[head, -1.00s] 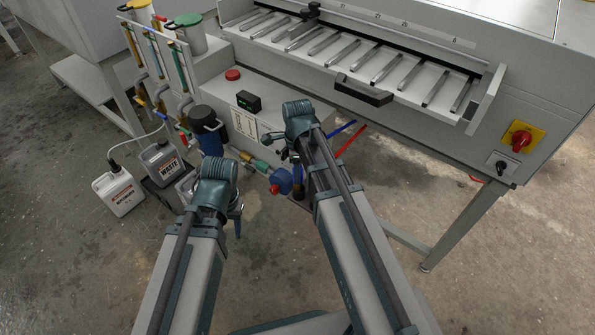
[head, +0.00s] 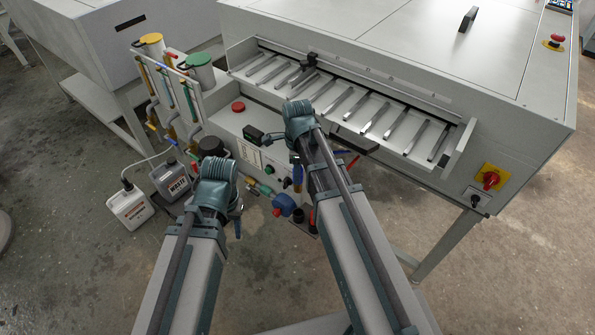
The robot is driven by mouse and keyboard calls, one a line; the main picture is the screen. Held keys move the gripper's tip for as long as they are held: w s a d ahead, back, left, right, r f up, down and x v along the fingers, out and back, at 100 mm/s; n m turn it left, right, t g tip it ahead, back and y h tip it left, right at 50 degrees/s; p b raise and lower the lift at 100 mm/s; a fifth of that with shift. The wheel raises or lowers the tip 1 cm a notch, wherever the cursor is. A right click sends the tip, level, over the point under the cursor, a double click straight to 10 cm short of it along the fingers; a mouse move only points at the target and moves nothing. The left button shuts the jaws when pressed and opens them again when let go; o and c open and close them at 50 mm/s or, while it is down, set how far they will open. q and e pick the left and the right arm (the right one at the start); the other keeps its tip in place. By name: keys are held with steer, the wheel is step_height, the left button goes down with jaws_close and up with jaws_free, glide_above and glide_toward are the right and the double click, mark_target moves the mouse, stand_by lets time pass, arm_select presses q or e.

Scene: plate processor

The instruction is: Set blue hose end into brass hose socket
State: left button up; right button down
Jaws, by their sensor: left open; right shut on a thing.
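My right gripper (head: 295,158) is in front of the machine's lower front panel, mostly hidden by its own wrist. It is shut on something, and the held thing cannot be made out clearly. A short length of blue hose (head: 336,152) shows just right of my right wrist, below the tray; its end is hidden. My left gripper (head: 238,208) is open, low and left of the blue pump, partly behind its own wrist. The brass hose socket cannot be picked out for sure; small brass-coloured and green fittings (head: 262,190) sit between the two grippers.
A round blue pump (head: 284,204) with a red part sits low between my arms. A red hose (head: 350,162) runs beside the blue one. White (head: 130,208) and grey (head: 170,180) canisters stand at left. The roller tray (head: 345,103) overhangs behind. Floor at right is open.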

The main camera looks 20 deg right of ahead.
steer(key=shift+r+p, duration=4.4)
steer(key=shift+r, duration=0.1)
